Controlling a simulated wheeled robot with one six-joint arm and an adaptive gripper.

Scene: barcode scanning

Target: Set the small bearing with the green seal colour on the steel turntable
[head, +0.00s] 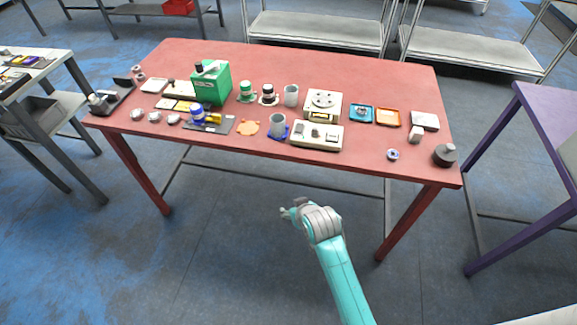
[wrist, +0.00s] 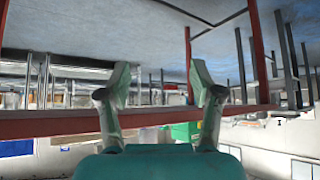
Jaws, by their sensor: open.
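My gripper (head: 288,212) is in front of the red table, low and apart from everything on it. In the wrist view my gripper (wrist: 160,76) shows two spread fingers with nothing between them. A pale device with a round metal plate (head: 323,98) stands right of the table's middle; it may be the steel turntable, but it is too small to be sure. Small ring-like parts lie at the left front (head: 155,117), and one with a blue tint (head: 393,154) lies at the right front. I cannot tell which bearing has a green seal.
The red table (head: 270,62) also holds a green box (head: 210,83), a blue tray (head: 361,113), an orange tray (head: 388,118), a pale console (head: 315,136) and a dark round weight-like object (head: 445,154). A purple table (head: 545,115) stands at right. The floor before the table is clear.

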